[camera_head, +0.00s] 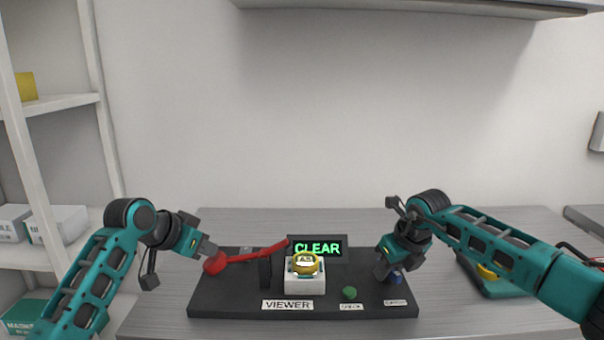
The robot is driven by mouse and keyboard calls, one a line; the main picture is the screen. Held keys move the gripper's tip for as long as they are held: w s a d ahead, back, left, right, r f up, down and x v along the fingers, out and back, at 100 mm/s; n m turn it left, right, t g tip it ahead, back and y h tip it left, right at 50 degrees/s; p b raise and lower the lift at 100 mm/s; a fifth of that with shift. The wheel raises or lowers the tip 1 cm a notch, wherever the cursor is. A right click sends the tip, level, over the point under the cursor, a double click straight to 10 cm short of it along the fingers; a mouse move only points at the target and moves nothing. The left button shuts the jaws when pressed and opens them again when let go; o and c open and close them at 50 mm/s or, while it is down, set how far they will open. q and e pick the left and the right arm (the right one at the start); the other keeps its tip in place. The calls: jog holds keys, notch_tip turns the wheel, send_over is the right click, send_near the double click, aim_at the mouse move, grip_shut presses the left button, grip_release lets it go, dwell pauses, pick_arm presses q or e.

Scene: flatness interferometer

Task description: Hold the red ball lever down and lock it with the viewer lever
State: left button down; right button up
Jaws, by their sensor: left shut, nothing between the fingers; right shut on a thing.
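The red ball lever (215,264) is on the left of a black instrument base (230,304). Its red arm slopes up to the right from the ball, passing a black post (265,272). My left gripper (211,251) is shut and empty, at the upper left of the red ball; whether it touches the ball I cannot tell. My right gripper (384,271) is shut on a blue knob (397,277) at the base's right end; the fingers partly hide it. A VIEWER label (287,304) is on the base's front; I cannot make out a separate viewer lever.
A yellow-topped piece marked A3 (307,265) sits on a white block (305,285). A display (318,247) behind reads CLEAR in green. A green knob (349,293) is on the base. A teal-and-yellow object (490,279) lies right on the grey table (450,315). Shelves stand left.

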jog(key=shift+a, duration=0.1)
jog(key=n, duration=0.2)
jog(key=n+g+y, duration=0.1)
jog(key=n, duration=0.1)
jog(key=shift+n+y, duration=0.3)
jog(key=shift+n+g+y, duration=0.25)
jog(key=shift+n+g, duration=0.2)
jog(key=shift+n, duration=0.8)
jog(key=shift+n+g+y, duration=0.25)
jog(key=shift+n+g, duration=0.2)
jog(key=shift+n, duration=0.8)
jog(key=o, duration=0.6)
